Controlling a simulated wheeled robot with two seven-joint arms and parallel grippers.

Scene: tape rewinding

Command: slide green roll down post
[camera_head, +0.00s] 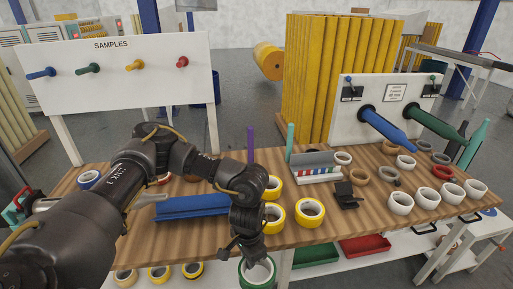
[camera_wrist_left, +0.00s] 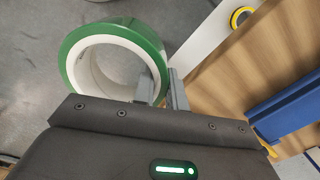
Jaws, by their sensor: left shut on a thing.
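The green tape roll (camera_head: 258,284) hangs at the table's front edge, at the bottom of the head view. It shows large in the left wrist view (camera_wrist_left: 68,52), a green ring with a white core. My left gripper (camera_head: 250,256) is shut on the roll's wall, one finger inside the ring and one outside; its fingers also show in the left wrist view (camera_wrist_left: 162,88). A teal post (camera_head: 290,140) and a purple post (camera_head: 250,144) stand upright at the table's back. A green spindle (camera_head: 436,123) and a blue spindle (camera_head: 385,126) stick out from the white board at right.
The wooden table (camera_head: 310,235) bears a blue tray (camera_head: 190,207), yellow rolls (camera_head: 310,222) close to my left arm, a black holder (camera_head: 345,198), and several white rolls (camera_head: 400,208) at right. A white SAMPLES board (camera_head: 115,80) stands at back left.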

